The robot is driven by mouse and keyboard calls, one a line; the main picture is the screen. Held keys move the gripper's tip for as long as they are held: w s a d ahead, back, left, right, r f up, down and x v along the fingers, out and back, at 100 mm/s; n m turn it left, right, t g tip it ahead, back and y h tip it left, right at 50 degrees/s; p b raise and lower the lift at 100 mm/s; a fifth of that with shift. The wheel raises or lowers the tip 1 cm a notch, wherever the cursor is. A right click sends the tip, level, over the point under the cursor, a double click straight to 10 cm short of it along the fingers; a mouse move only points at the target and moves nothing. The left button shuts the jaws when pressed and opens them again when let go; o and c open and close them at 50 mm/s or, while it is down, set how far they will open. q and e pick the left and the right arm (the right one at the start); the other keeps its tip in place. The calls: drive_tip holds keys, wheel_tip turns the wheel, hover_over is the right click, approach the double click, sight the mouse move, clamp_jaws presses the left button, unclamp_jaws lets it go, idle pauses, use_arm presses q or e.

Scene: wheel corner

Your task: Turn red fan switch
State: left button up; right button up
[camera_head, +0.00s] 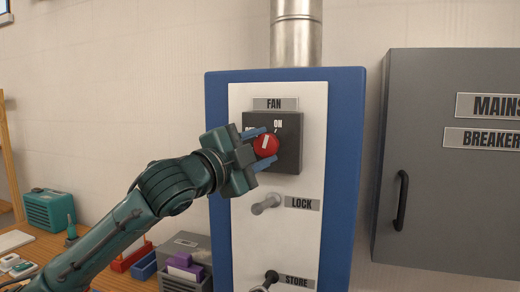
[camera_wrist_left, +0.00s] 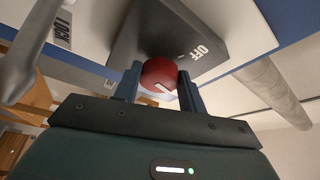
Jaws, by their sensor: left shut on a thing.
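The red fan switch (camera_head: 266,146) is a round knob with a white mark, on a dark box (camera_head: 289,160) under the FAN label (camera_head: 274,104). In the head view its white mark leans slightly right of upright, towards the word ON. My left gripper (camera_head: 264,149) is shut on the knob, with one blue finger above it and one below. In the left wrist view the knob (camera_wrist_left: 160,75) sits between the two fingers (camera_wrist_left: 158,88), and the word OFF shows on the box. The OFF side is mostly hidden by the gripper in the head view. My right gripper is not in view.
A LOCK lever (camera_head: 266,204) is just below the box, and a STORE lever (camera_head: 270,279) is lower on the same white panel. A grey MAINS BREAKER cabinet (camera_head: 430,200) stands at the right. A wooden bench (camera_head: 40,250) with small items is at the lower left.

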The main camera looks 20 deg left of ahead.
use_arm(q)
drive_tip(key=shift+m+g, duration=0.3)
drive_tip(key=shift+m, duration=0.6)
drive_tip(key=o, duration=1)
drive_tip(key=b+v, duration=0.4)
drive_tip(key=v, duration=0.9)
drive_tip(key=shift+s+a+r, duration=0.1)
